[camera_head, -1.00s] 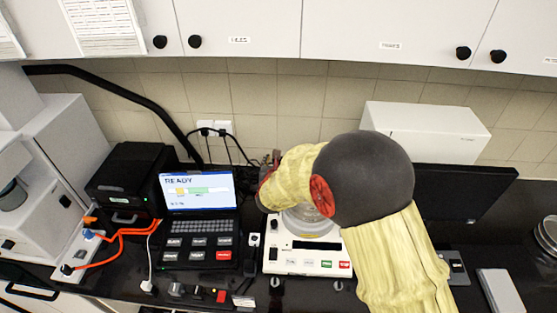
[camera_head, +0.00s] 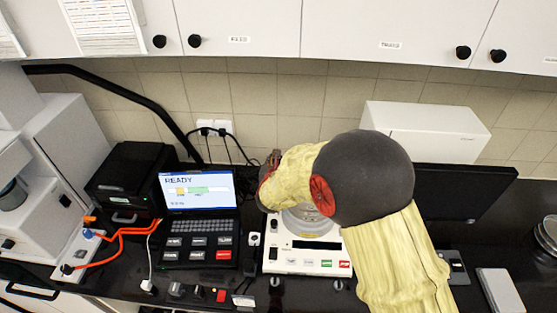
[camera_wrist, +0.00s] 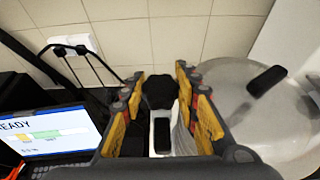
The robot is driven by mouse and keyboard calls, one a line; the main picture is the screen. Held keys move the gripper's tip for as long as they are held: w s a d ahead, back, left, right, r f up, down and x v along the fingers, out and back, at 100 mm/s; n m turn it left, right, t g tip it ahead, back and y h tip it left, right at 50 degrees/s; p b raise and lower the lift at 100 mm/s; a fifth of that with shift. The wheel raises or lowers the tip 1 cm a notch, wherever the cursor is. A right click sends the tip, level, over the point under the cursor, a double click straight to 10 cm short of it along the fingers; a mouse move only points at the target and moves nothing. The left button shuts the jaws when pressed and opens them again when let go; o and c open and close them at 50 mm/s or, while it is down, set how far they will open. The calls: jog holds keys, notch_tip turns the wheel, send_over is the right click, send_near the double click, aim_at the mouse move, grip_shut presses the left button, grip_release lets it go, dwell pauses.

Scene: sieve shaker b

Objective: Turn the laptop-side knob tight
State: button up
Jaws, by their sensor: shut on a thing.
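The sieve shaker (camera_head: 290,262) stands on the dark bench right of the laptop (camera_head: 198,190), its front panel towards me. My gripper (camera_wrist: 159,84) is at the shaker's laptop side. In the wrist view its two yellow-padded fingers are shut on the black laptop-side knob (camera_wrist: 158,93). In the head view my arm hides this knob and much of the shaker's top. The shaker's clear round lid (camera_wrist: 225,90) lies right of the fingers, with a second black knob (camera_wrist: 267,80) at its far side. The pictures do not show how tight the held knob is.
The laptop screen reads READY and also shows in the wrist view (camera_wrist: 45,135). A black box (camera_head: 130,175) and orange cables are further left. Wall sockets (camera_head: 214,128) with hanging black cables are behind. A dark monitor (camera_head: 470,195) stands at the right.

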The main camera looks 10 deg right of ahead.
jog(key=shift+a+m+h, duration=0.1)
jog(key=shift+m+h, duration=0.2)
jog(key=m+g+h, duration=0.2)
jog(key=m+h, duration=0.1)
jog(key=shift+p, duration=0.35)
jog(key=m+g+h, duration=0.4)
jog(key=m+g, duration=0.1)
jog(key=shift+f+m, duration=0.15)
jog(key=shift+m, duration=0.25)
jog(key=m+g, duration=0.2)
jog(key=m+g+h+b, duration=0.1)
jog(key=m+g, duration=0.1)
jog(key=g, duration=0.1)
jog(key=shift+h, duration=0.3)
jog(key=shift+m+g, duration=2.2)
jog(key=shift+g, duration=0.2)
jog(key=shift+r, duration=0.2)
jog(key=o, duration=1.2)
